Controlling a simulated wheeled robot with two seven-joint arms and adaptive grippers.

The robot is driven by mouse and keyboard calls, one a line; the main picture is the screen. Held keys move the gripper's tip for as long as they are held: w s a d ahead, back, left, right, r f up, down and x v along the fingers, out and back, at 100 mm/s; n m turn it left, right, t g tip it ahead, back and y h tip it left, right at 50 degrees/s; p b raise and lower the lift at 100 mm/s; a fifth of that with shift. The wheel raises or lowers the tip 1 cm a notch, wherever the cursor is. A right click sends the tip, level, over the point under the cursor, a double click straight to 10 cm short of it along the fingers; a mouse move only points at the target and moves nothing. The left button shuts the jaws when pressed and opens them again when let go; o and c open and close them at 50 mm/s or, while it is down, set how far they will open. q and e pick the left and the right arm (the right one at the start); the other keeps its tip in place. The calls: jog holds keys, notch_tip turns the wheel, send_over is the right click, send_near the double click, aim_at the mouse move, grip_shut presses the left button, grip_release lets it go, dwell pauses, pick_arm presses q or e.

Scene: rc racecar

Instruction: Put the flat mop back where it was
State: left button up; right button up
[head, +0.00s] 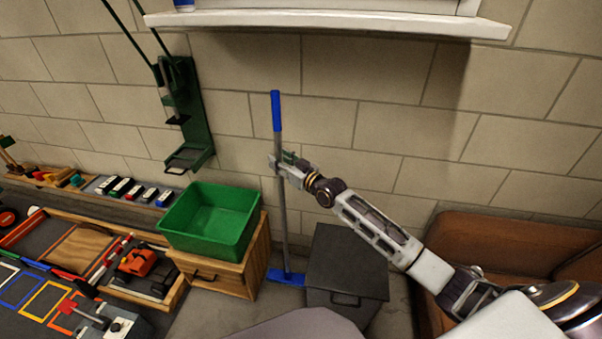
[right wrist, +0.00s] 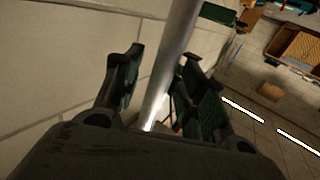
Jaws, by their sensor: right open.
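The flat mop (head: 282,200) stands upright near the brick wall, with a blue grip at the top, a grey pole and a blue flat head (head: 286,277) on the floor. It stands between the wooden cabinet and the dark grey box. My right gripper (head: 277,161) is at the upper part of the pole, below the blue grip. In the right wrist view the grey pole (right wrist: 175,60) runs between the two open fingers of my right gripper (right wrist: 158,85). I cannot tell whether a finger touches it. My left gripper is not in view.
A green bin (head: 210,220) sits on the wooden cabinet (head: 235,270) left of the mop. A dark grey box (head: 346,262) stands close on the right, under my right arm. A brown sofa (head: 500,245) is farther right. A white ledge (head: 330,22) juts from the wall above.

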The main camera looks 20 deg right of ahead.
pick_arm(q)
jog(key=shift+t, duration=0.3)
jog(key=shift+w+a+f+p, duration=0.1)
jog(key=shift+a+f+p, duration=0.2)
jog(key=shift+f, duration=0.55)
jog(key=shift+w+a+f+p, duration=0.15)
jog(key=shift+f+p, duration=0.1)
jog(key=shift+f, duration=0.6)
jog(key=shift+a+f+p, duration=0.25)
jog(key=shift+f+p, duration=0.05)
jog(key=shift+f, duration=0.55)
pick_arm(e)
jog(key=v, duration=1.1)
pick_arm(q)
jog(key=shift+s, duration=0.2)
